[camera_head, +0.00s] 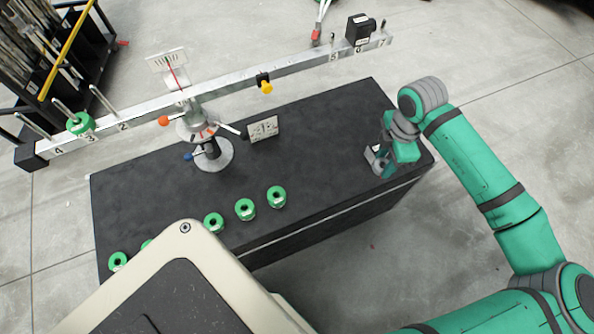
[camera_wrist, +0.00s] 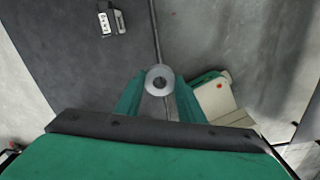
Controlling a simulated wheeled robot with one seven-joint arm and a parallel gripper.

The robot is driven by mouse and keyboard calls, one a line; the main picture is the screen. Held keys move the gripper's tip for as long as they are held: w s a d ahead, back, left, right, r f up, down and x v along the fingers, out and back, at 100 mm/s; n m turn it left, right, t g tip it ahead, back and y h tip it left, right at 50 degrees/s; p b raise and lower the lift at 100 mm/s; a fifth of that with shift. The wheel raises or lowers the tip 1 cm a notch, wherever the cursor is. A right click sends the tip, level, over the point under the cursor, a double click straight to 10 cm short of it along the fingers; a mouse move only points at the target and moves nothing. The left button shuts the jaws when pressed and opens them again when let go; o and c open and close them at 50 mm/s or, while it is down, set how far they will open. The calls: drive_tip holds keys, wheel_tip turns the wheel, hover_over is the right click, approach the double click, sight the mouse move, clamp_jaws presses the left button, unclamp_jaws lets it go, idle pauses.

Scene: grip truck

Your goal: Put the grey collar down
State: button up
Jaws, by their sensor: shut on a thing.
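My gripper (camera_head: 379,160) is over the right end of the black table (camera_head: 320,130), near its front edge. It is shut on the grey collar (camera_wrist: 159,77), a pale ring with a dark hole, seen between the two green fingers in the wrist view. In the head view the collar is mostly hidden by the fingers. I cannot tell whether it touches the table top.
Several green collars (camera_head: 245,209) stand along the table's front edge. A numbered beam (camera_head: 220,83) on a round-based stand (camera_head: 212,155) crosses behind, with a green collar (camera_head: 80,123) and a black block (camera_head: 360,29). A small pale plate (camera_head: 264,129) stands mid-table. The table between plate and gripper is clear.

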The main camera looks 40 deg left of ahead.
drive_tip(key=s+a+f+n, duration=0.3)
drive_tip(key=s+a+f, duration=0.15)
drive_tip(key=s, duration=0.75)
drive_tip(key=s+a+f+n, duration=0.3)
drive_tip(key=s+a, duration=0.3)
drive_tip(key=s, duration=0.6)
hover_over(309, 187)
wheel_tip(309, 187, down, 9)
drive_tip(key=shift+s+d+r, duration=0.1)
drive_tip(key=shift+w+f, duration=0.3)
drive_tip(key=shift+f, duration=1.6)
drive_tip(key=shift+s, duration=0.1)
